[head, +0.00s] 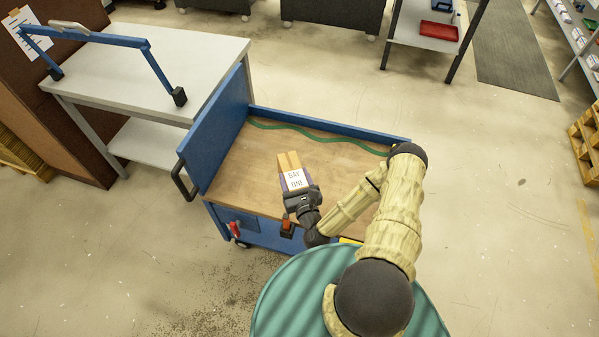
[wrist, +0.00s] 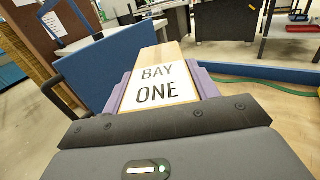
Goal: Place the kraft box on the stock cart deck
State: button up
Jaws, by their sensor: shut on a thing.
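The kraft box (head: 289,161) is a small tan box with a white label reading "BAY ONE". My gripper (head: 296,185) is shut on it, over the stock cart's wooden deck (head: 245,165). In the wrist view the box (wrist: 160,55) sits between the two purple fingers of my gripper (wrist: 160,90), label facing the camera. The cart has a blue rim and a tall blue panel (head: 215,135) at its left. I cannot tell whether the box touches the deck; its underside is hidden.
A green cord (head: 315,133) lies wavy along the deck's far side. A grey table (head: 150,70) with a blue frame stands behind the cart's left panel. A red tray (head: 438,30) is on a far table. Much of the deck is bare.

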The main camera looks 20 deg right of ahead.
jog(key=w+d+f+n+y+b, duration=0.2)
jog(key=w+d+f+y+b, duration=0.3)
jog(key=f+b, duration=0.7)
jog(key=w+d+b, duration=0.3)
jog(key=d+b, duration=0.4)
jog(key=b, duration=0.9)
jog(key=w+d+r+h+b, duration=0.1)
jog(key=w+d+b, duration=0.3)
jog(key=b, duration=1.2)
jog(key=shift+w+d+r+h, duration=0.3)
jog(key=shift+d, duration=1.05)
jog(key=shift+f, duration=0.1)
notch_tip(320, 180, down, 6)
jog(key=b, duration=0.2)
jog(key=shift+f, duration=0.1)
jog(key=shift+f+b, duration=0.55)
jog(key=shift+f, duration=1.3)
